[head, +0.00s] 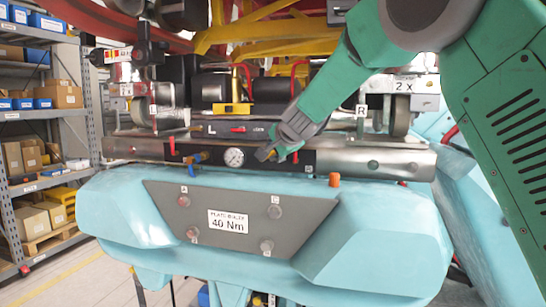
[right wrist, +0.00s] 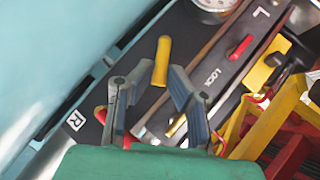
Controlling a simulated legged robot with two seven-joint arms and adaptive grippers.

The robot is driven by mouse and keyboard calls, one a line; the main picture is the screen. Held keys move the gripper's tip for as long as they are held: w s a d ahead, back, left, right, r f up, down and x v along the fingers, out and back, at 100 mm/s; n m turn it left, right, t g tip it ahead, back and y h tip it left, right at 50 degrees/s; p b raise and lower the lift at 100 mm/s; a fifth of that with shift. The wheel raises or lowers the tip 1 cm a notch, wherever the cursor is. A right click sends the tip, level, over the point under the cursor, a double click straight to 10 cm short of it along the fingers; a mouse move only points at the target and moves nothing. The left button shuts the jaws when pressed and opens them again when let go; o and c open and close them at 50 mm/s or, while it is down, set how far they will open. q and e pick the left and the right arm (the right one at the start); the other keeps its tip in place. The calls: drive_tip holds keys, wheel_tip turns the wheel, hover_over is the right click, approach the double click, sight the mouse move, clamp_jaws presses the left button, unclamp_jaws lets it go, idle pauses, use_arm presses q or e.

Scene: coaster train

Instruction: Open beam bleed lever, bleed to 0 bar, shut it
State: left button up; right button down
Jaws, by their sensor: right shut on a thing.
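The beam (head: 340,160) runs across the train front, with a dark panel in its middle. A round white pressure gauge (head: 234,157) sits in the panel; its reading is too small to tell. It is cut off at the top of the right wrist view (right wrist: 215,8). My right gripper (head: 268,153) is at the panel just right of the gauge. In the right wrist view a yellow lever handle (right wrist: 162,60) lies between its fingertips, and the gripper is shut on it. The lever's base is hidden. My left gripper is not in view.
A red lever (right wrist: 240,47) sits beside a LOCK marking above the panel. A blue-handled part (head: 190,158) is left of the gauge, and an orange cap (head: 335,180) is below right. The light-blue nose (head: 110,215) bulges out below. Shelves (head: 50,125) stand at far left.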

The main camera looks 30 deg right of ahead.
drive_tip(key=r+n+g+h, duration=0.1)
drive_tip(key=w+a+n+g+h, duration=0.1)
drive_tip(key=g, duration=0.1)
drive_tip(key=shift+w+a+r, duration=0.1)
drive_tip(key=shift+w+r, duration=0.1)
drive_tip(key=shift+r, duration=0.15)
drive_tip(key=n+g+h, duration=0.1)
drive_tip(key=w+a+n+g+h, duration=0.1)
drive_tip(key=g+h, duration=0.1)
drive_tip(key=g, duration=0.1)
drive_tip(key=shift+w+a+r+n, duration=0.15)
drive_tip(key=shift+w+r+n, duration=0.15)
drive_tip(key=shift+n, duration=0.1)
idle(0.5)
drive_tip(key=c, duration=1.7)
unclamp_jaws()
drive_tip(key=shift+o, duration=0.6)
drive_tip(key=shift+w+f, duration=0.2)
drive_tip(key=shift+w, duration=0.05)
drive_tip(key=shift+s+a+r, duration=0.15)
drive_tip(key=shift+r, duration=0.05)
drive_tip(key=v, duration=1.1)
drive_tip(key=shift+w+a, duration=0.25)
drive_tip(key=shift+a, duration=0.15)
